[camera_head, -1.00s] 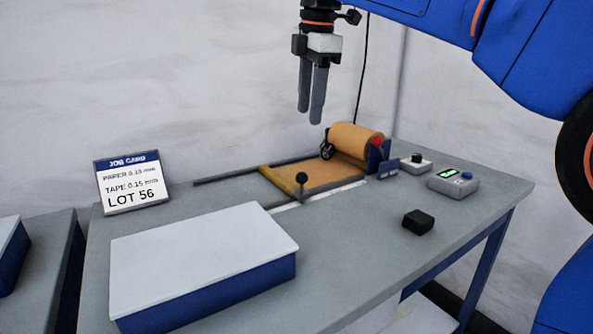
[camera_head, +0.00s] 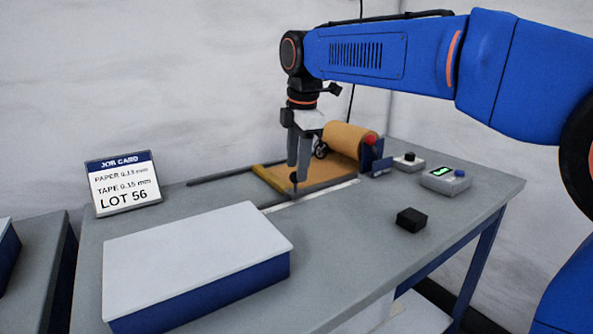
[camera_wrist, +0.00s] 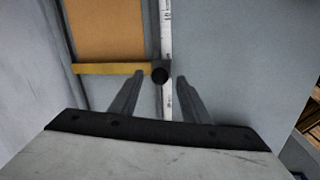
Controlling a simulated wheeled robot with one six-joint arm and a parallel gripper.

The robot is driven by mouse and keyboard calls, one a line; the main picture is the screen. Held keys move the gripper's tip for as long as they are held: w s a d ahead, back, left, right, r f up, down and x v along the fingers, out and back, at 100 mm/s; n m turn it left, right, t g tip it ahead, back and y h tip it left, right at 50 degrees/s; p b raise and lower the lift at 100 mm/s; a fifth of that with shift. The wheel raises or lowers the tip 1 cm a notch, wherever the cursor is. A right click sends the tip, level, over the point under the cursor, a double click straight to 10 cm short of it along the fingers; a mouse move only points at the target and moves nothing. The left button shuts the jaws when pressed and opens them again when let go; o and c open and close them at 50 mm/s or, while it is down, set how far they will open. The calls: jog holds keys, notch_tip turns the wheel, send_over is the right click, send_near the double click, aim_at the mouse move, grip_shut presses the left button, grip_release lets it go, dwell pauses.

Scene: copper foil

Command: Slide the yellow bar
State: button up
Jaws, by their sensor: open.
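The yellow bar (camera_head: 270,183) lies across the near left end of the orange foil strip; it also shows in the wrist view (camera_wrist: 100,68). My gripper (camera_head: 299,178) points down at this end of the bar. Its fingers are open, one on each side of the knob in the wrist view, with visible gaps. The fingers partly hide the knob and bar end in the head view.
The foil roll (camera_head: 348,139) stands behind the strip, with a white scale (camera_head: 335,188) along the near side. A large white-topped box (camera_head: 200,255) fills the front left. A black block (camera_head: 411,219) and a display box (camera_head: 446,180) stand at right.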

jog(key=shift+w+f, duration=0.2)
jog(key=shift+f, duration=0.95)
jog(key=shift+c, duration=0.6)
grip_shut()
jog(key=w+d, duration=0.4)
jog(key=d, duration=0.2)
jog(key=w+d, duration=0.4)
jog(key=d, duration=0.1)
jog(key=w+d, duration=0.4)
jog(key=d, duration=0.2)
jog(key=shift+d+r, duration=0.1)
jog(key=shift+d, duration=0.2)
jog(key=shift+o, duration=0.6)
grip_release()
jog(key=shift+d, duration=0.15)
jog(key=s+d+r, duration=0.1)
jog(key=s+r, duration=0.2)
jog(key=r, duration=1.4)
